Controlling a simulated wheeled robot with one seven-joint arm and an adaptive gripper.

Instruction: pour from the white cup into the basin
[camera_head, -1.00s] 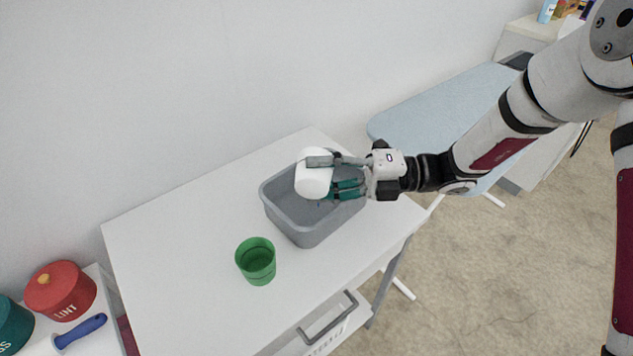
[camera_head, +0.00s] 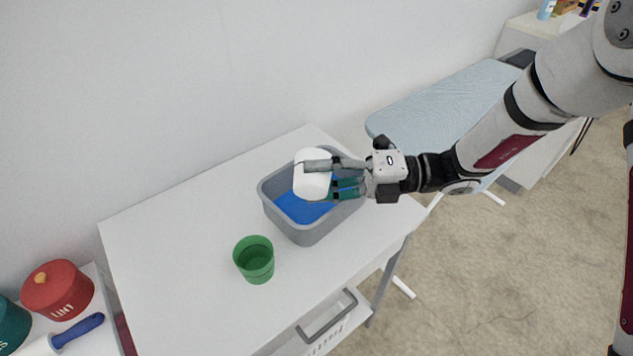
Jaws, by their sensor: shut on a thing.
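The white cup (camera_head: 312,184) is held above the grey basin (camera_head: 277,217) on the white table. My gripper (camera_head: 335,177) is shut on the cup, reaching in from the right. The cup looks tipped, with its opening out of sight, so I cannot see what is left in it. Blue liquid (camera_head: 302,209) covers the bottom of the basin. The cup and my gripper hide part of the basin's inside.
A green cup (camera_head: 254,260) stands on the white table (camera_head: 180,240), front left of the basin. The table's left part is clear. A red pot (camera_head: 58,290) and a blue-handled tool (camera_head: 78,330) are at lower left. An ironing board (camera_head: 440,110) stands behind right.

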